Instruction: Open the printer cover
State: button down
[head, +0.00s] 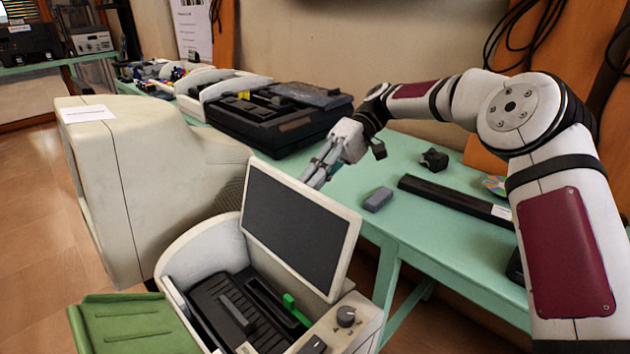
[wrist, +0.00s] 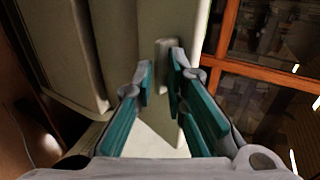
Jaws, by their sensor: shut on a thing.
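The printer (head: 180,270) is a cream machine at the lower middle of the head view, with black inner parts and a green lever (head: 295,308) exposed. Its cover (head: 300,230), a pale-framed panel with a dark inner face, stands raised and tilted above the opening. My gripper (head: 314,178) is at the cover's far side near its upper edge, and the cover hides the fingertips there. In the wrist view, the teal-padded fingers of my gripper (wrist: 162,76) are shut on a small pale tab (wrist: 162,60) on the cover's outer face (wrist: 184,22).
A big cream monitor-like casing (head: 140,180) stands left of the printer. The green table (head: 430,240) behind holds a grey block (head: 377,199), a long black bar (head: 450,198) and a black machine (head: 280,120). A green tray (head: 130,325) juts out at front left.

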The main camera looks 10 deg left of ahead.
jog(key=f, duration=0.2)
jog(key=shift+s+f+h, duration=0.2)
jog(key=shift+f+h, duration=0.1)
jog(key=c, duration=1.5)
grip_release()
jog(key=shift+a, duration=0.15)
jog(key=shift+c, duration=0.3)
jog(key=shift+w, duration=0.1)
jog(key=shift+c, duration=0.5)
jog(key=shift+w+d+r, duration=0.2)
jog(key=shift+w+d, duration=0.05)
jog(key=shift+d, duration=0.05)
jog(key=shift+c, duration=0.3)
jog(key=v, duration=0.7)
jog(key=shift+r, duration=0.25)
jog(key=shift+s, duration=0.1)
